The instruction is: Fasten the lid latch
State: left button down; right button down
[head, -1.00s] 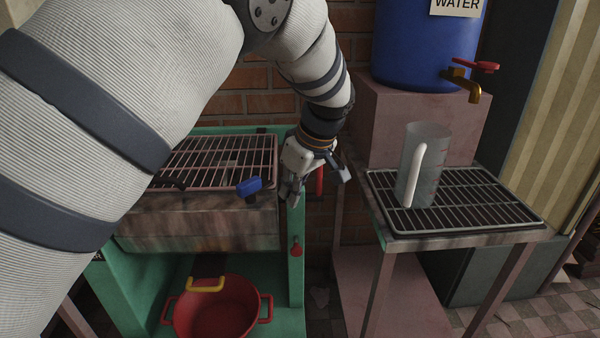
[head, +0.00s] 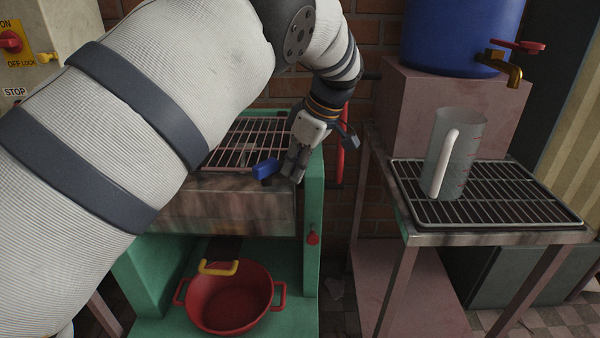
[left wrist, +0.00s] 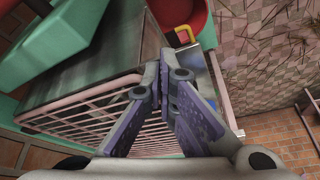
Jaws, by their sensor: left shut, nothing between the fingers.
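A green machine (head: 313,200) carries a pinkish wire grate (head: 250,140), also in the left wrist view (left wrist: 85,120). A blue handle (head: 265,169) sits at the grate's front edge, just left of my left gripper (head: 293,177). The gripper is shut and empty, pointing down at the machine's front right corner. Its fingers (left wrist: 163,72) meet over the grate edge in the left wrist view. Whether they touch anything is unclear. I cannot tell which part is the lid latch; the gripper and my arm cover part of this area. My right gripper is out of view.
A red basin (head: 230,297) and a yellow handle (head: 218,268) are low inside the machine. A red knob (head: 313,238) is on its right post. To the right, a rack (head: 500,205) on a table holds a clear jug (head: 462,160), near a blue water barrel (head: 455,35).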

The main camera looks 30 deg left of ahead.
pick_arm(q)
jog(key=shift+r, duration=0.1)
jog(key=shift+w+a+r, duration=0.15)
jog(key=shift+w+a, duration=0.05)
jog(key=shift+a, duration=0.05)
dwell(1.1)
